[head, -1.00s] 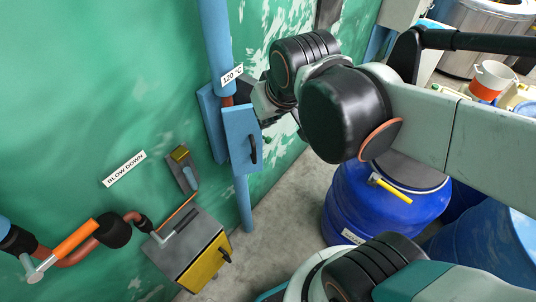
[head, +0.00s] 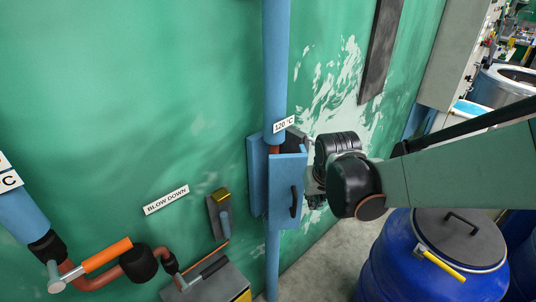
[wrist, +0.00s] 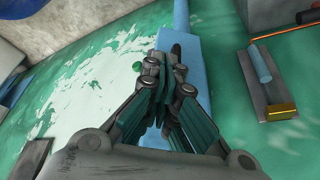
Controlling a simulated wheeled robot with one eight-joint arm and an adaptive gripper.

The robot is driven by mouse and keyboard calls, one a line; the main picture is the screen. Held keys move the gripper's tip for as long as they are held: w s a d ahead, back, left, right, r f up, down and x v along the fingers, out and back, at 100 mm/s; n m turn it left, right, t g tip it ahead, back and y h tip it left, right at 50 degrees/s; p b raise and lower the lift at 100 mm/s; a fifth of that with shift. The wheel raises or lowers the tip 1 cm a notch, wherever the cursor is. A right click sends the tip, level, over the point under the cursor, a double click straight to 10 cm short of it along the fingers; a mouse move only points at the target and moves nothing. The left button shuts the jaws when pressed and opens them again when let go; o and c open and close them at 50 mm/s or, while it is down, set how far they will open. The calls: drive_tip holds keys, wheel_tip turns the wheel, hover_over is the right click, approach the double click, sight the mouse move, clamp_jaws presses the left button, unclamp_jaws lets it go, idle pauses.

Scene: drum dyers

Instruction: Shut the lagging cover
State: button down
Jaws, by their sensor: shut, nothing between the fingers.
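The lagging cover (head: 287,192) is a blue box-like shell on a vertical blue pipe (head: 275,65). Its front leaf, with a black handle (head: 294,201), stands swung out from the back leaf (head: 257,178), and a reddish bare pipe shows at the top between them. My gripper (head: 312,188) is at the right side of the front leaf, with its fingertips partly hidden there. In the wrist view, my gripper (wrist: 171,58) is shut and empty, over the blue cover (wrist: 196,45). I cannot tell whether it touches the cover.
A blow-down valve with an orange handle (head: 106,254) and a grey box (head: 207,284) are at lower left.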

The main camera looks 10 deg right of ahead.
drive_tip(key=w+f+b, duration=0.3)
drive_tip(key=w+f, duration=0.4)
drive_tip(key=shift+f, duration=0.2)
drive_tip(key=shift+w+d, duration=0.15)
drive_tip(key=shift+d, duration=0.05)
drive_tip(key=shift+w+d+n, duration=0.1)
drive_tip(key=shift+w+n, duration=0.15)
drive_tip(key=shift+n, duration=0.15)
drive_tip(key=w+d+n+y, duration=0.1)
drive_tip(key=w+n, duration=0.1)
drive_tip(key=w, duration=0.4)
drive_tip(key=shift+b, duration=0.4)
idle(0.4)
